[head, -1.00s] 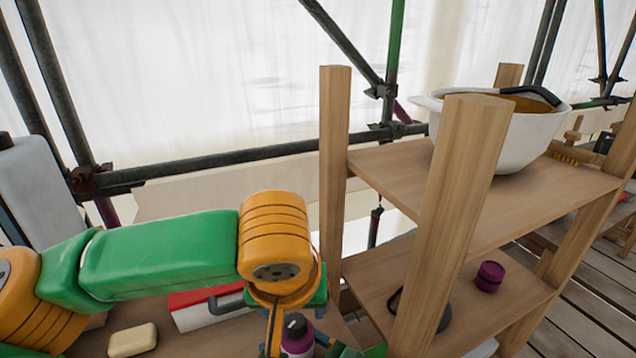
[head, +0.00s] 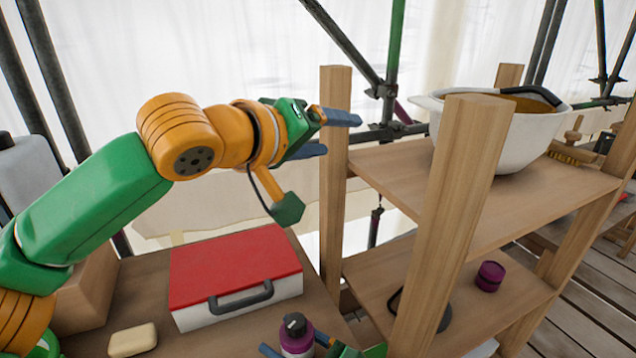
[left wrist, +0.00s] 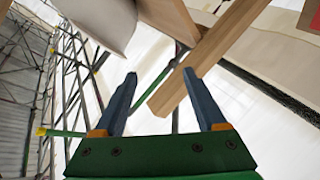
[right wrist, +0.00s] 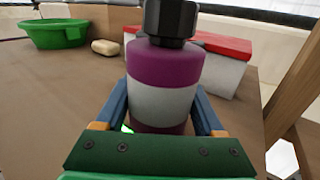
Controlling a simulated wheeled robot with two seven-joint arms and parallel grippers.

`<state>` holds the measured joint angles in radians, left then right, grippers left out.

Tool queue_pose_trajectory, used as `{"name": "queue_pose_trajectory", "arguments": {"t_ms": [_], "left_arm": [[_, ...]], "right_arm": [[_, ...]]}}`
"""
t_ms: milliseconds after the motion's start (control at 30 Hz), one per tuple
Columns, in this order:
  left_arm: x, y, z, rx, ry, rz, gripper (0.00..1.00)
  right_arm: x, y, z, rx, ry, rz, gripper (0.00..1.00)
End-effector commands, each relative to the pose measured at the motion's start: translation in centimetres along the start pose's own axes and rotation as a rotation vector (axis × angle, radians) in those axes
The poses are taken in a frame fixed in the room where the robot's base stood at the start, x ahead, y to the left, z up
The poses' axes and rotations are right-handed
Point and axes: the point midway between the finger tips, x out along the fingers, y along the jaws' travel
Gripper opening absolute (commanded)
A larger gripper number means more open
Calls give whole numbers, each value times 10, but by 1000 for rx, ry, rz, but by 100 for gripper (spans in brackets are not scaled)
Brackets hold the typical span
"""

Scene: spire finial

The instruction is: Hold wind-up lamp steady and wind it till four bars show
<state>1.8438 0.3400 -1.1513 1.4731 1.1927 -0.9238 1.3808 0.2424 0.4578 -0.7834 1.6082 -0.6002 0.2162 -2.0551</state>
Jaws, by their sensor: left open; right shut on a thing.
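The wind-up lamp (head: 297,338) appears to be the upright purple and pale grey cylinder with a black knob (head: 295,325) on top, at the bottom of the head view. In the right wrist view the lamp (right wrist: 162,95) stands between the fingers of my right gripper (right wrist: 162,105), which is shut on it low down. A small bright green spot shows at its lower left; I cannot read any bars. My left gripper (head: 338,135) is open and empty, raised well above the lamp beside the shelf post. It also shows in the left wrist view (left wrist: 160,73).
A red-lidded white box (head: 235,275) sits on the bench behind the lamp, with a soap-like bar (head: 132,340) left of it. A wooden shelf (head: 480,190) stands right, bearing a white tub (head: 497,130) and a purple jar (head: 489,276). A green basin (right wrist: 55,34) is on the bench.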

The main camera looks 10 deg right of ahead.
Motion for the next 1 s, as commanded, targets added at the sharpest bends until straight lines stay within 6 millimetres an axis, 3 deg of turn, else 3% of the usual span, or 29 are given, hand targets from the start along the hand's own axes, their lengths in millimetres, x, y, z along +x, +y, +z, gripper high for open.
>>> {"name": "queue_pose_trajectory", "arguments": {"t_ms": [133,300,800,867,933,1000], "left_arm": [[7,4,-35,24,135,125,73],[9,7,-55,74,229,221,73],[10,8,-58,88,246,244,73],[11,2,-57,88,248,244,73],[14,-17,-52,91,253,249,73],[16,-51,-43,104,271,254,73]], "right_arm": [[0,0,0,0,-1,0,5],[0,0,0,0,-1,0,5],[0,0,0,0,-1,0,5],[0,0,0,0,-1,0,5],[0,0,0,0,-1,0,5],[0,0,0,0,-1,0,5]]}}
